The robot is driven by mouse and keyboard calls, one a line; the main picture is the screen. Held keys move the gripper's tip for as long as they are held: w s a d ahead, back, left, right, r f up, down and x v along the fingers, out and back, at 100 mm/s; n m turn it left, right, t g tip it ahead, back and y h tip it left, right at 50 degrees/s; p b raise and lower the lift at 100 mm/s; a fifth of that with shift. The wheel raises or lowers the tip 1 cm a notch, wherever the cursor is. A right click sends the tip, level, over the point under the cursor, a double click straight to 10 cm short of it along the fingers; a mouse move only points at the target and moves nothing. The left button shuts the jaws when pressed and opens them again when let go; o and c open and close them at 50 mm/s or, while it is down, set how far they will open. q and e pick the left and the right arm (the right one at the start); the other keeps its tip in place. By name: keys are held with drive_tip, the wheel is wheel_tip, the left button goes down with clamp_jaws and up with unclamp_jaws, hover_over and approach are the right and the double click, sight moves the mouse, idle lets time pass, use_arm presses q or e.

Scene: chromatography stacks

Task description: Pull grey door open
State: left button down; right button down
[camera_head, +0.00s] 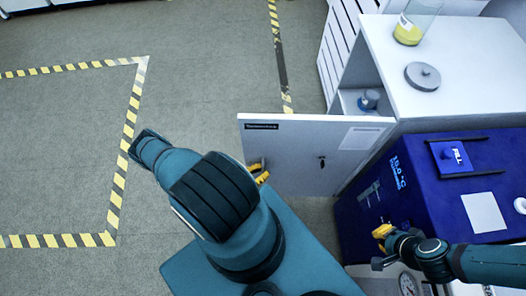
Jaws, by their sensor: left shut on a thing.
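The grey door (318,143) stands swung out from the white cabinet (425,70), with the cabinet's inside partly visible. The door has a dark label strip at its top left, a pale label at right and a small dark lock or knob (322,162). My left gripper (258,171) is at the lower left part of the door, near its free edge, shut on it. Only its yellow fingertips show; my arm hides the rest and the exact grip point. My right gripper (383,233) is by the front of the blue unit (430,190); its finger gap is unclear.
Inside the cabinet sits a blue-topped item (369,99). A glass jar with yellow contents (409,30) and a grey round lid (422,76) rest on top. Open floor with yellow-black tape (125,140) lies left of the door.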

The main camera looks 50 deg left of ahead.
use_arm(q)
drive_tip(key=shift+s, duration=0.25)
drive_tip(key=c, duration=1)
unclamp_jaws()
drive_tip(key=s+a, duration=0.1)
drive_tip(key=s, duration=1.1)
drive_tip(key=shift+a, duration=0.35)
